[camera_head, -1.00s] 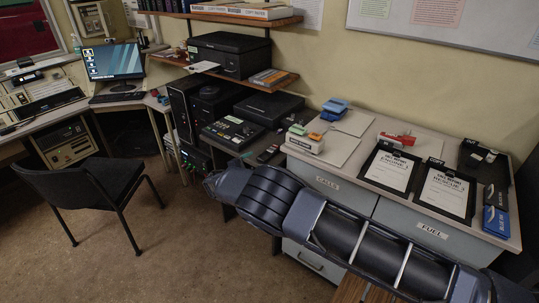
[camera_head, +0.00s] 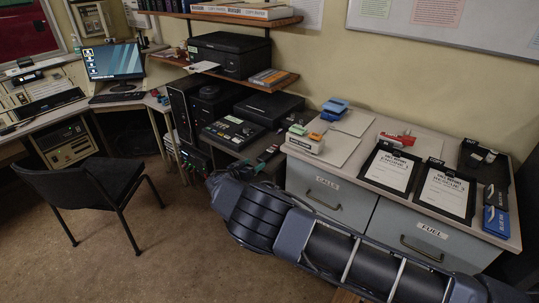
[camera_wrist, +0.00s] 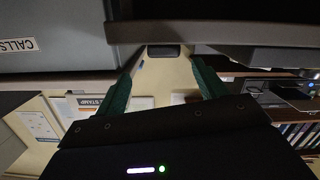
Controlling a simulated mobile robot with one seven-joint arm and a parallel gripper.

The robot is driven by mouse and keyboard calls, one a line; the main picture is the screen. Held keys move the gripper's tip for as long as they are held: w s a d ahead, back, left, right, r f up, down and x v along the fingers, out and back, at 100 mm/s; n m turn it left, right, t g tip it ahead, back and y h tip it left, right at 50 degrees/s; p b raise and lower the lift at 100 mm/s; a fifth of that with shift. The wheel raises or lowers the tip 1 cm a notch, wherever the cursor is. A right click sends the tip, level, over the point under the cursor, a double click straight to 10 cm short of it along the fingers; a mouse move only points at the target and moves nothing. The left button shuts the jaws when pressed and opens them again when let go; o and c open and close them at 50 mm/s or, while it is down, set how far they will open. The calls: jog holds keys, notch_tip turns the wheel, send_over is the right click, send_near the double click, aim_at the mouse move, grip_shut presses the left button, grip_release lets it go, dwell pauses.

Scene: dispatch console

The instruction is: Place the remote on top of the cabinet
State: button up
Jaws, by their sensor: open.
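The remote (camera_head: 267,153) is a small dark handset with a red spot, lying on the low dark table left of the cabinet. The cabinet (camera_head: 330,193) has blue-grey drawers labelled CALLS and FUEL and a pale top. My gripper is mostly hidden behind my arm in the head view, near the front of the low table and below the remote. In the wrist view, the green fingers of my gripper (camera_wrist: 160,82) are apart. A small dark block shows between and beyond their tips; I cannot tell whether it is the remote. A cabinet drawer (camera_wrist: 60,55) shows at upper left.
The cabinet top carries a stamp box (camera_head: 305,141), a red stapler (camera_head: 396,138), clipboards (camera_head: 390,170) and a black tray (camera_head: 483,158). Bare top shows between some of them. A control panel (camera_head: 232,131) sits behind the remote. A chair (camera_head: 95,185) stands at left.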

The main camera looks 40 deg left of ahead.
aim_at(265, 155)
jog(key=w, duration=0.1)
jog(key=w+m, duration=0.1)
jog(key=w, duration=0.1)
jog(key=w+m, duration=0.1)
jog(key=w, duration=0.1)
jog(key=shift+w+f, duration=0.2)
jog(key=shift+f, duration=0.2)
jog(key=shift+w+a+f, duration=0.15)
jog(key=shift+w, duration=1.2)
jog(key=shift+w+a+f, duration=0.1)
jog(key=shift+w+f, duration=0.05)
jog(key=shift+w, duration=1.2)
jog(key=c, duration=1.2)
notch_tip(265, 155, up, 10)
jog(key=shift+r, duration=0.1)
jog(key=shift+f, duration=0.2)
